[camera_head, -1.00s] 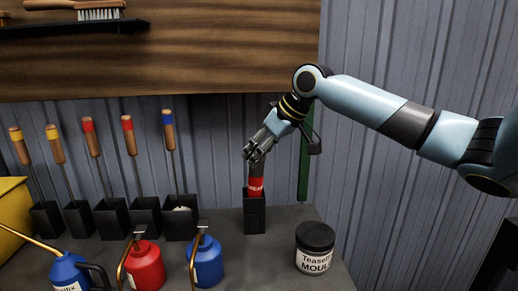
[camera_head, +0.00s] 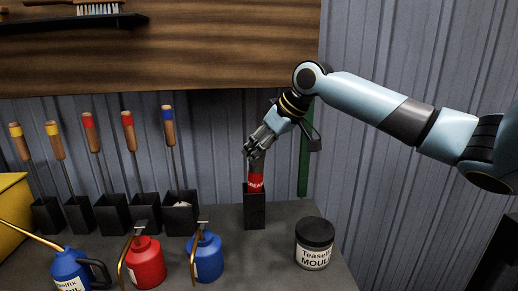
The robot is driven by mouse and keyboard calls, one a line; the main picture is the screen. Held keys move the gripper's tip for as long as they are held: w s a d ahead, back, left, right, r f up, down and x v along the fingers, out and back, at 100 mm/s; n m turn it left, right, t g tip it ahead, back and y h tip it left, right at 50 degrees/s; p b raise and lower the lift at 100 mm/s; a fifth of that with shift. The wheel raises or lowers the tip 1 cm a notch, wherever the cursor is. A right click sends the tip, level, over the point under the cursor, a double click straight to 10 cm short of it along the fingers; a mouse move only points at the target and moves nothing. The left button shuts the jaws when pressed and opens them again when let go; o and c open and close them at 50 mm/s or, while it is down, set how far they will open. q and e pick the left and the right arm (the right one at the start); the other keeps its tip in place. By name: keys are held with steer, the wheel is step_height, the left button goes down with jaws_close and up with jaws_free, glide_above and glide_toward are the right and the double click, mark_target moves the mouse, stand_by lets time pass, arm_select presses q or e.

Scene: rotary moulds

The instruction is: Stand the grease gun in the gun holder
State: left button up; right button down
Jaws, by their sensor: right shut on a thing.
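The grease gun (camera_head: 256,181) is dark with a red band that shows part of its white lettering. It stands roughly upright, with its lower part hidden inside the black gun holder (camera_head: 254,211) on the bench. My right gripper (camera_head: 254,156) is above the holder, shut on the top of the grease gun. The fingers cover the gun's upper end. My left gripper is not in the view.
Several black holders (camera_head: 113,214) with wood-handled tools stand to the left. Blue (camera_head: 205,258) and red (camera_head: 146,262) oil cans stand in front of them. A dark labelled tub (camera_head: 314,244) stands at the right. A shelf with brushes (camera_head: 98,8) hangs above.

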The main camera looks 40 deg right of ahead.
steer(key=shift+f, duration=0.1)
steer(key=c, duration=0.8)
jaws_free()
steer(key=v, duration=0.7)
steer(key=shift+s, duration=0.15)
